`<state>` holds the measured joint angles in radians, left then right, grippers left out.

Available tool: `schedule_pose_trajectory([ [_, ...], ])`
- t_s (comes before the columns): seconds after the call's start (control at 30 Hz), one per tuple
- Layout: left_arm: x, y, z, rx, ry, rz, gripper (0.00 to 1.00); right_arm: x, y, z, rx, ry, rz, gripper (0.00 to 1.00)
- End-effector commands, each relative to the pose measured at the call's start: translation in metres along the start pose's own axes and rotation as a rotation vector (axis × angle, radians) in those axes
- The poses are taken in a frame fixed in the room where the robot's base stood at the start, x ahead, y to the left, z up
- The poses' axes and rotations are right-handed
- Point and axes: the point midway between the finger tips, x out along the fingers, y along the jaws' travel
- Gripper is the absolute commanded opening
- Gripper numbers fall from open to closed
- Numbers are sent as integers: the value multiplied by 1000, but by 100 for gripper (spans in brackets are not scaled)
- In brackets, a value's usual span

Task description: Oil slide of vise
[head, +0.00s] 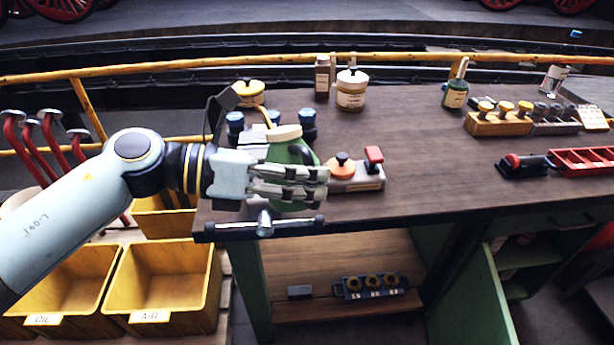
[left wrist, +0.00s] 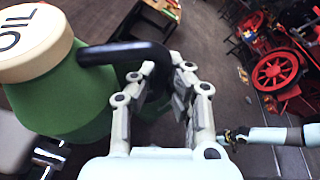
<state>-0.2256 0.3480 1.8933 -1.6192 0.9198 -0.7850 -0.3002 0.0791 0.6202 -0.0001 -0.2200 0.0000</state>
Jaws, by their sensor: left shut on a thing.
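My left gripper (head: 322,184) is shut on the black handle (left wrist: 125,52) of a green oil can. The can (head: 290,151) has a cream lid marked OIL, shown in the left wrist view (left wrist: 30,40), and a thin yellowish spout. The can is over the bench's front left corner. The vise is mostly hidden behind the gripper and can; its crossbar handle (head: 264,226) shows below them at the front edge. The slide cannot be made out. A pale arm, probably my right, shows in the left wrist view; its gripper (left wrist: 232,136) is too small to read.
Blue-capped items (head: 307,118) stand behind the can. Jars (head: 352,92) and a green bottle (head: 455,92) are farther back. The bench middle (head: 430,160) is clear.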

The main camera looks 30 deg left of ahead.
Motion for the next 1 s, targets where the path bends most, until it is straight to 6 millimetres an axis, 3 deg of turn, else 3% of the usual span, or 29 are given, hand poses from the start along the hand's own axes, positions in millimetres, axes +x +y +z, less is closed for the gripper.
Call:
schedule_pose_trajectory([
  [0.23, 2, 1, -2, 32, 1, 10, 0, 4, 0, 0, 0, 0, 0, 36],
  [0.6, 9, 16, -22, 266, 31, 100, 0, 31, -2, 4, 0, -1, 0, 36],
  [1.0, 9, 17, -21, 303, 37, 114, 0, 31, -2, 4, 0, -1, 1, 36],
])
